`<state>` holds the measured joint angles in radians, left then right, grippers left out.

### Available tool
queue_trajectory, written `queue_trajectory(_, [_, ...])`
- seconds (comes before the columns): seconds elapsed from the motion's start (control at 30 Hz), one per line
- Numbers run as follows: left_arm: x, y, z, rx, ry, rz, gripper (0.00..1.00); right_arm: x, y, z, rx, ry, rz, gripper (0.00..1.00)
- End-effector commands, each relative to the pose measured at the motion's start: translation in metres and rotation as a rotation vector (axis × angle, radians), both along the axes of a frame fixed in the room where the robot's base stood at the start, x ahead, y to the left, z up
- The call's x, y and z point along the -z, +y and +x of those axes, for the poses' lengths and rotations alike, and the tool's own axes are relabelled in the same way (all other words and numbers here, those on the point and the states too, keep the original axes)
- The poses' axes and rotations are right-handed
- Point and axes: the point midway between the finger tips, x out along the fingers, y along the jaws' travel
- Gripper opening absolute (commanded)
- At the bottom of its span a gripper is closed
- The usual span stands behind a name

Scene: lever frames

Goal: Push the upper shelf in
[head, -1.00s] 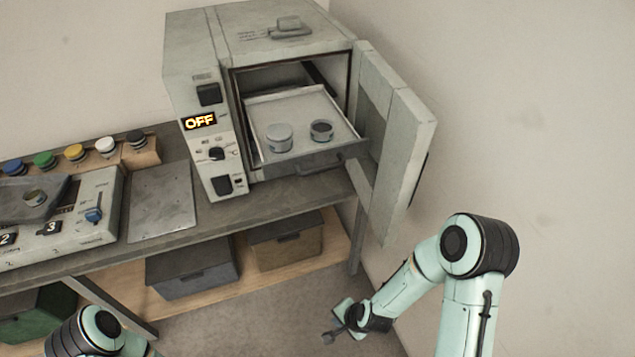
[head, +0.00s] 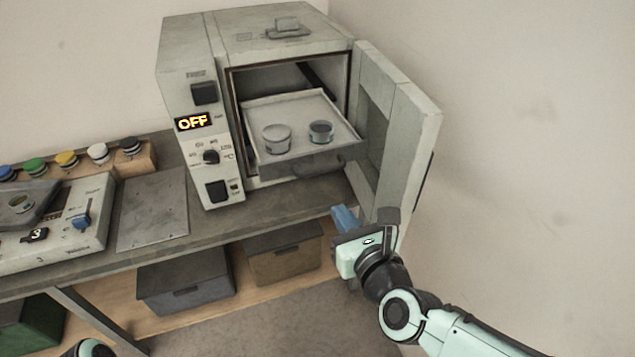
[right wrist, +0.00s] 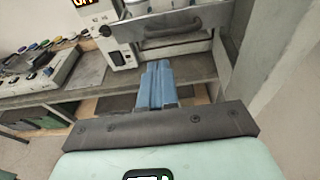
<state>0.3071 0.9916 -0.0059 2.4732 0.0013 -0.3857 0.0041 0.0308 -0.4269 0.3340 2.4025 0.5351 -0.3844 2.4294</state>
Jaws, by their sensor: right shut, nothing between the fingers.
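The upper shelf (head: 276,107) is a light tray with a dark front edge and handle, slid partway out of the grey oven (head: 286,26), whose door (head: 413,125) stands open to the right. Two small round containers, a left one (head: 276,138) and a right one (head: 321,132), stand on it. The shelf's front and handle also show at the top of the right wrist view (right wrist: 172,24). My right gripper (head: 343,217) is shut and empty, with blue fingers, below and in front of the shelf and apart from it; it also shows in the right wrist view (right wrist: 157,72). My left gripper is out of view.
The oven stands on a grey bench, its panel reading OFF. A metal plate (head: 153,207) and a control box (head: 60,225) lie to the left. Storage boxes (head: 186,281) sit on the lower board. The wall is close on the right.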

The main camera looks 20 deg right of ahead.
Motion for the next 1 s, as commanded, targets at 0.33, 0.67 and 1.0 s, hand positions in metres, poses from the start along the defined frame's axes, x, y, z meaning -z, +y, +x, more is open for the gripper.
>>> queue_trajectory(0.33, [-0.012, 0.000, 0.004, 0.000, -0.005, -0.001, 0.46, 0.013, 0.005, 0.060, -0.001, 0.005, -0.001, 0.00])
queue_trajectory(0.67, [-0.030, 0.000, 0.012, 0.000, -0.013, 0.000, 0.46, 0.023, 0.010, 0.111, -0.001, 0.003, -0.002, 0.00])
queue_trajectory(1.0, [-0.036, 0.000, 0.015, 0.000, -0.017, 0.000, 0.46, 0.027, 0.011, 0.127, -0.001, 0.002, -0.004, 0.00])
